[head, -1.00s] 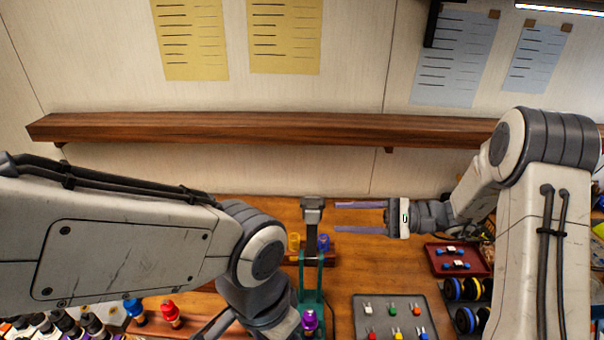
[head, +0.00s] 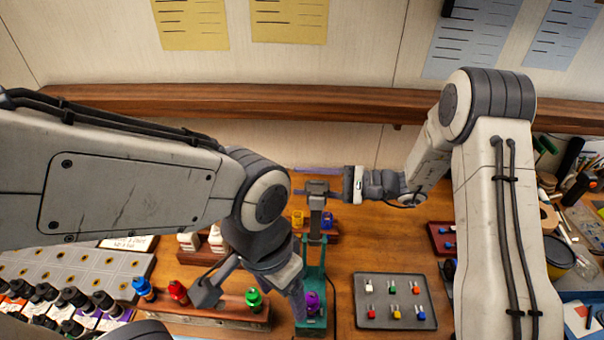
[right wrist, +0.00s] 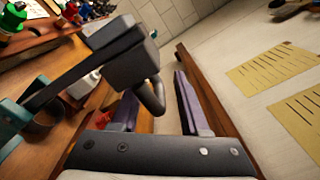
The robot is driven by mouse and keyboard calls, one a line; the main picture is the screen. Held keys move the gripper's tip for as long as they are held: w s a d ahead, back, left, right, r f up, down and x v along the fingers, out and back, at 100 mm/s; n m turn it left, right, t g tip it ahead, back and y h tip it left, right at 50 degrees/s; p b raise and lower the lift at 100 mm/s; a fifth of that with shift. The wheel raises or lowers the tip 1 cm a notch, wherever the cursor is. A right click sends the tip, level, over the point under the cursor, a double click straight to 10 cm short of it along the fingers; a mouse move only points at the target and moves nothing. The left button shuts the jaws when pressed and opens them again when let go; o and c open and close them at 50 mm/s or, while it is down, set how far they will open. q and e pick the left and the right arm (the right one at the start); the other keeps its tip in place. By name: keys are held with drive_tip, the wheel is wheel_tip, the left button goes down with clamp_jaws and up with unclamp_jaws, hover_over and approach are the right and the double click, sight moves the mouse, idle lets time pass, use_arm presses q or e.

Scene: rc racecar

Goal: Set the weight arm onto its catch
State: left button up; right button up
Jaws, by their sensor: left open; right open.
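The weight arm (head: 315,222) stands up from a teal stand (head: 316,262), with a grey block at its top end. In the head view my right gripper (head: 302,181) reaches the block from the right. My left gripper (head: 250,296) is open near the stand's left side. I cannot make out the catch.
A purple-capped bottle (head: 312,303) sits in the stand. A wooden rack (head: 190,310) with blue, red and green bottles is at left. A grey tray (head: 362,318) of small coloured parts lies right of the stand. A wooden shelf (head: 250,100) runs along the wall behind.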

drive_tip(key=shift+a, duration=0.4)
clamp_jaws()
